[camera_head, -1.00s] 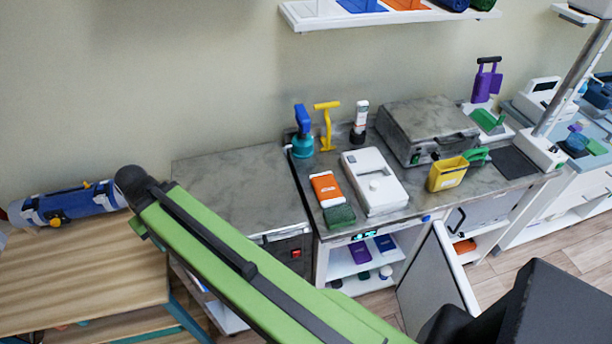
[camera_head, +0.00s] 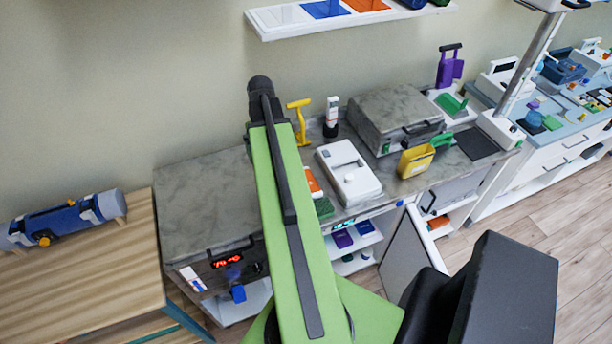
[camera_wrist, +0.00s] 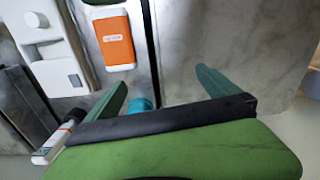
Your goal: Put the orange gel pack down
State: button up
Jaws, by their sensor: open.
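The orange gel pack (camera_head: 312,181), orange with white edges, lies flat on the grey counter, partly hidden behind my arm in the head view. In the wrist view the orange gel pack (camera_wrist: 116,41) shows whole, with white lettering, near the top left. My gripper (camera_wrist: 161,77) is open, its two green fingers spread with nothing between them. The pack is outside the fingers, apart from them, up and left of them in that view. In the head view my arm hides the gripper.
A white device (camera_head: 349,175) and a green pad (camera_head: 323,208) lie beside the pack. A yellow-handled tool (camera_head: 300,120), a white tube (camera_head: 331,115) and a yellow container (camera_head: 415,161) stand on the counter. A teal object (camera_wrist: 142,104) shows behind the gripper. The left counter top (camera_head: 205,195) is bare.

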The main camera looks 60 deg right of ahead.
jog(key=s+d+r+m, duration=0.1)
jog(key=s+d+r, duration=0.1)
jog(key=s+d, duration=0.6)
notch_tip(320, 180, down, 18)
jog(key=b, duration=1.7)
jog(key=shift+w, duration=0.15)
jog(key=shift+r, duration=0.2)
jog(key=c, duration=1.9)
jog(key=r+p, duration=0.1)
jog(key=p, duration=0.1)
jog(key=r+p, duration=0.1)
jog(key=r, duration=0.1)
jog(key=r+p, duration=0.2)
jog(key=shift+s+r+p, duration=0.15)
jog(key=shift+s+p, duration=0.1)
jog(key=shift+p, duration=0.1)
jog(key=s+r+p, duration=0.2)
jog(key=s, duration=0.1)
jog(key=s+d+r+p, duration=0.1)
jog(key=s, duration=0.3)
jog(key=s+r+p, duration=0.2)
jog(key=s, duration=0.2)
jog(key=shift+s+d+r+p, duration=0.1)
jog(key=shift+d+r+p, duration=0.1)
jog(key=shift+r+p, duration=0.15)
